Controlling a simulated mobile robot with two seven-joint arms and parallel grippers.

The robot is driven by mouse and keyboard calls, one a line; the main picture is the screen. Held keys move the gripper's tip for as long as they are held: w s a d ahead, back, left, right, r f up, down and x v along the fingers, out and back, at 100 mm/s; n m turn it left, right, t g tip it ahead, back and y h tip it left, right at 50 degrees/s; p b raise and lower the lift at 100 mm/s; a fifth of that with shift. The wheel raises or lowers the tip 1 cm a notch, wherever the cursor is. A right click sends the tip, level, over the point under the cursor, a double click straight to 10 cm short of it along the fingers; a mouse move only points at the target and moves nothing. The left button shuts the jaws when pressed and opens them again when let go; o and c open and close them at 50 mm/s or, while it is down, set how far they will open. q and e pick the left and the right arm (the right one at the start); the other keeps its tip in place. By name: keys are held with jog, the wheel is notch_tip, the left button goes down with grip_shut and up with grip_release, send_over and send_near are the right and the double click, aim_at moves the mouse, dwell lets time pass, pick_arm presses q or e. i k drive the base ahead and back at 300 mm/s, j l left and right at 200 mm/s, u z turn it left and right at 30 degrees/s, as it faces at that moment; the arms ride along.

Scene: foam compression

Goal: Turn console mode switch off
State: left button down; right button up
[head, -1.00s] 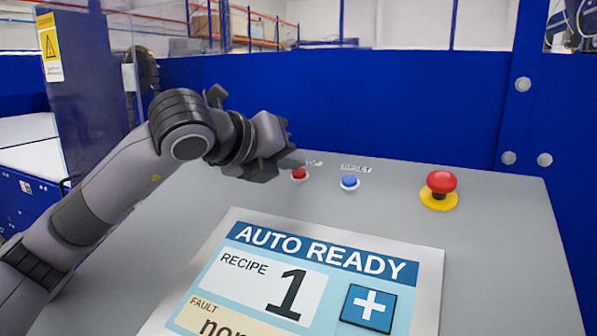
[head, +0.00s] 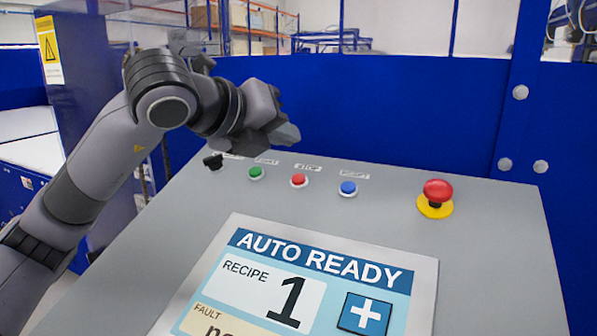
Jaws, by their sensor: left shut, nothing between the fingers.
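The console mode switch is a small black knob (head: 213,161) at the left end of the control row in the head view. Its label is partly hidden by my left gripper, and I cannot make out its setting. My left gripper (head: 288,134) is shut and empty. It is above the back of the console, up and to the right of the switch, apart from it. The console screen (head: 317,274) reads AUTO READY, recipe 1. My right gripper is not in view.
Right of the switch are a green button (head: 256,173), a red stop button (head: 299,180), a blue reset button (head: 348,188) and a red emergency stop (head: 437,194) on a yellow base. A blue wall (head: 420,120) stands behind the grey console (head: 490,240).

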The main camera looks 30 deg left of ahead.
aim_at(215, 162)
jog(key=k+j, duration=0.15)
jog(key=k, duration=0.35)
jog(key=k+j, duration=0.15)
jog(key=k, duration=0.35)
jog(key=k+j, duration=0.15)
jog(key=k, duration=0.3)
